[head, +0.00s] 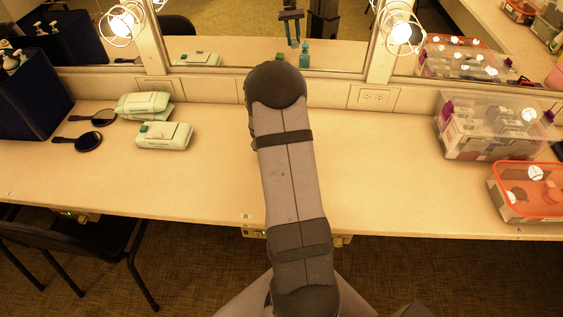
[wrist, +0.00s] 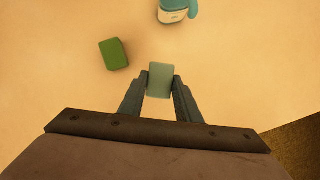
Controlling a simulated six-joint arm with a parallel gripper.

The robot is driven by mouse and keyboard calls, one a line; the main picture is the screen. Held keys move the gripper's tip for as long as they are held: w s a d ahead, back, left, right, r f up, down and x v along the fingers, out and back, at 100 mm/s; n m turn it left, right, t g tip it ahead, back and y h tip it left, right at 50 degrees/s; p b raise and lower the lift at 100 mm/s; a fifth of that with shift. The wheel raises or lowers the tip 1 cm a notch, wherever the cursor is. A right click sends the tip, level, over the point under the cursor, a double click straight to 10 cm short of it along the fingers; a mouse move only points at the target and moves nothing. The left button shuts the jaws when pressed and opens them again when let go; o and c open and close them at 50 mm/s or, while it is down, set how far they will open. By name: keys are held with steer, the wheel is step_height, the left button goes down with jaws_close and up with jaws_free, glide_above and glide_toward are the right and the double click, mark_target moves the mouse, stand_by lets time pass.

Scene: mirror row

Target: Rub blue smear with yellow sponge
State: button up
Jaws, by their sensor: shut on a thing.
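In the wrist view my gripper (wrist: 161,80) is shut on a pale grey-green block (wrist: 160,74), held between its two fingertips over the counter. I cannot tell whether the block touches the counter. I see no plainly yellow sponge and no blue smear in either view. A green block (wrist: 114,54) lies on the counter to the left of the held block and a little farther up the picture. In the head view my arm hides the gripper and the middle of the counter.
A teal and white thing (wrist: 176,12) is cut off at the wrist view's top edge. On the counter (head: 380,180), wipe packs (head: 165,136) and hand mirrors (head: 89,141) lie left. A clear bin (head: 480,136) and an orange-lidded box (head: 527,190) stand right. Mirrors line the back.

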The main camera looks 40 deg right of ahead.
steer(key=shift+r+p, duration=1.55)
steer(key=shift+r, duration=0.25)
steer(key=shift+f, duration=0.1)
